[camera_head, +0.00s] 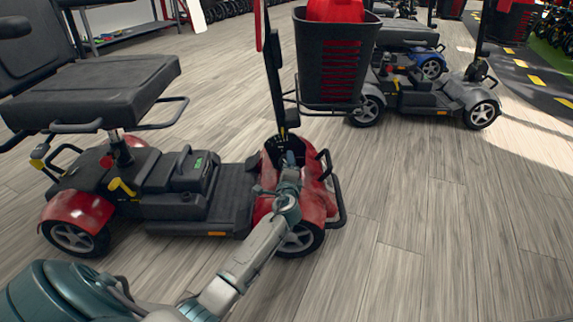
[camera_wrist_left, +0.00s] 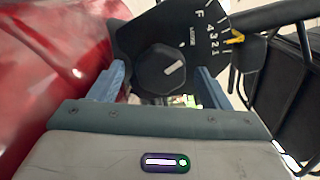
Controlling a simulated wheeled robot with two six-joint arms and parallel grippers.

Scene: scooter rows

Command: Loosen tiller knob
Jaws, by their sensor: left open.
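A red mobility scooter (camera_head: 200,185) stands in front of me, with its black tiller (camera_head: 275,80) rising from the front end. My left gripper (camera_wrist_left: 162,74) is open, with one blue-grey finger on each side of the knob. In the head view my left gripper (camera_head: 290,158) is low at the tiller base; the knob cannot be made out there.
A black basket (camera_head: 335,60) holding something red is mounted ahead of the tiller. The scooter's black seat (camera_head: 95,90) is at the left. More scooters (camera_head: 425,95) stand at the back right. Grey plank floor (camera_head: 440,230) is clear at the right.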

